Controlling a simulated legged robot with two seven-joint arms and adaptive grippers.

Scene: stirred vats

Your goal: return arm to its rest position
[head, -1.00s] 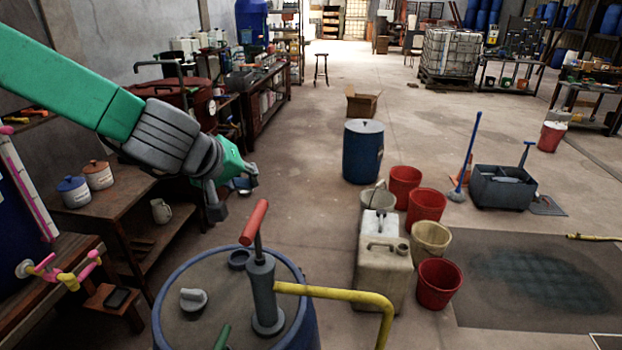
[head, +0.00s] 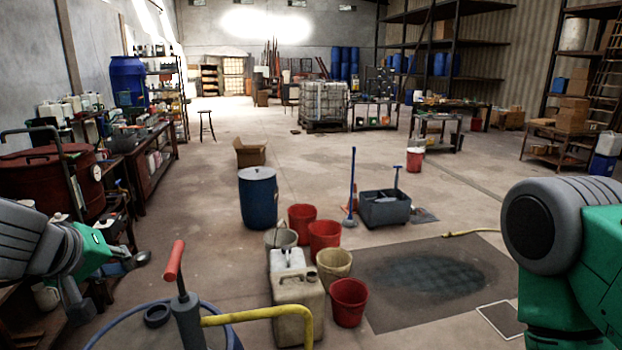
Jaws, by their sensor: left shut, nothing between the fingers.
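My left arm comes in from the left edge, with its grey wrist and green gripper body. My left gripper (head: 88,296) hangs at the lower left, its dark fingers shut with nothing visible between them. It appears in front of the wooden bench and to the left of the blue drum (head: 222,328) with the hand pump (head: 188,318). It looks apart from both. A green and grey part of my right arm (head: 572,240) fills the right edge. My right gripper is out of the picture.
A beige canister (head: 297,305), red buckets (head: 348,300) and a blue barrel (head: 258,198) stand ahead on the floor. A dark red vat (head: 45,185) stands at the left. A mop bucket (head: 383,208) stands beside a dark mat (head: 400,290). Floor beyond the barrel is mostly clear.

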